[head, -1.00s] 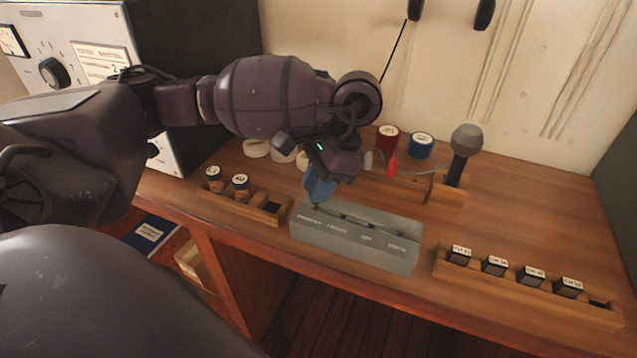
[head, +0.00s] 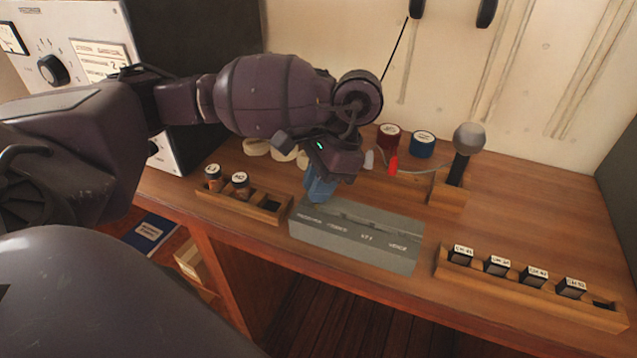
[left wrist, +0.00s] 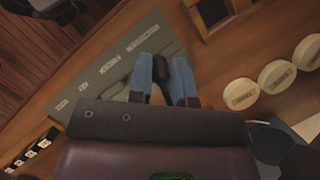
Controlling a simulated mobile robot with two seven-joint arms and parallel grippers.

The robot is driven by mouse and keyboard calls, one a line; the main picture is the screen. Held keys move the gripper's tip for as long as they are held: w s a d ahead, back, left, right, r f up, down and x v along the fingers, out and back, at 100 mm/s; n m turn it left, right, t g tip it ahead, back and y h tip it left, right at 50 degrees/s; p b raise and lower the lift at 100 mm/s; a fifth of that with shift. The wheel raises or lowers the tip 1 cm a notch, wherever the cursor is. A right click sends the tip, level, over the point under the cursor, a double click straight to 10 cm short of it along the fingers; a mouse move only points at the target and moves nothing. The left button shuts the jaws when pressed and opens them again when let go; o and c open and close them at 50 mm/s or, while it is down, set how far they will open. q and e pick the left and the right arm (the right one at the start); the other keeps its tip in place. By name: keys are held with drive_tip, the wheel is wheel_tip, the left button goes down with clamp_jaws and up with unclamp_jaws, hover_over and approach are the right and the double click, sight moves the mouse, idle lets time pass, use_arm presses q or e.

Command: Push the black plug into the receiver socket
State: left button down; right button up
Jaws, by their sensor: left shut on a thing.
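The receiver is a grey-green box (head: 345,245) with labels along its front, standing near the desk's front edge. My left gripper (head: 321,188) has blue fingers and points down at the left end of the receiver. In the left wrist view, the fingers (left wrist: 163,80) are shut on a small dark plug (left wrist: 160,68), over the labelled receiver (left wrist: 105,80). The fingers hide much of the plug and the socket under it. I cannot tell how deep the plug sits. My right gripper is not in view.
A wooden tray (head: 222,206) with two small jars stands left of the receiver. A wooden rack (head: 520,292) with several dark labelled blocks is at right. A microphone (head: 466,145), a red tin (head: 388,135) and a blue tin (head: 422,144) stand behind. The desk's right rear is clear.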

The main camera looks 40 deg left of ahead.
use_arm(q)
drive_tip(key=shift+f, duration=0.2)
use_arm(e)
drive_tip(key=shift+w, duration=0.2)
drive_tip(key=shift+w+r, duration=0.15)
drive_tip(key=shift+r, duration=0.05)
use_arm(q)
drive_tip(key=shift+f+b, duration=0.15)
drive_tip(key=shift+b, duration=0.3)
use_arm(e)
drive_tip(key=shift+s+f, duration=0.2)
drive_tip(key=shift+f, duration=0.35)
use_arm(q)
drive_tip(key=shift+f+b, duration=0.2)
drive_tip(key=shift+b, duration=0.1)
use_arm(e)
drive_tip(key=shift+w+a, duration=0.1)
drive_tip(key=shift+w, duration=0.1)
use_arm(q)
drive_tip(key=shift+f+b, duration=0.25)
drive_tip(key=shift+b, duration=0.1)
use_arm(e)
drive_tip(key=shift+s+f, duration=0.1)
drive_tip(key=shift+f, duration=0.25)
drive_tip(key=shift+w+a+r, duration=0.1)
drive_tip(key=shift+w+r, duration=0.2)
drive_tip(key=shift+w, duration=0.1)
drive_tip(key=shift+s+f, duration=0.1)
